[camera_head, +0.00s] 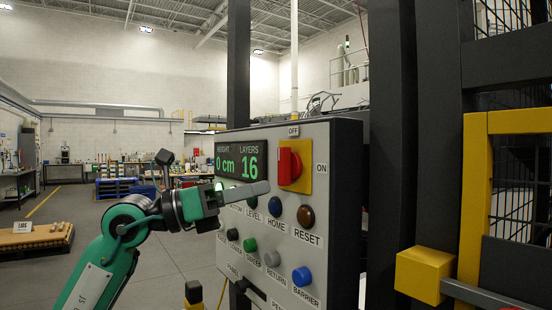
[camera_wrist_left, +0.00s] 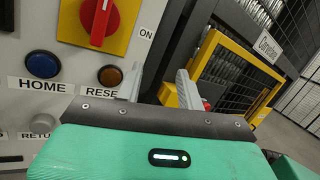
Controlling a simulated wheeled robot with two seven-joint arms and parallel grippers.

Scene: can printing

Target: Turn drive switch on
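A red rotary switch (camera_head: 287,166) sits on a yellow square plate (camera_head: 304,180) on the grey control panel (camera_head: 337,235). OFF is labelled above it and ON to its right; its handle stands upright, towards OFF. The switch also shows at top left in the left wrist view (camera_wrist_left: 100,18). My left gripper (camera_head: 262,189) is in front of the panel, just left of and below the switch, apart from it. In the left wrist view its two fingers (camera_wrist_left: 160,78) stand apart with nothing between them. My right gripper is not in view.
A display (camera_head: 241,161) reads 0 cm and 16 layers. Several coloured buttons, including HOME (camera_head: 276,211) and RESET (camera_head: 306,216), lie below the switch, close to my left gripper. Dark posts and a yellow-framed fence (camera_head: 477,190) stand at right. The floor at left is mostly open.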

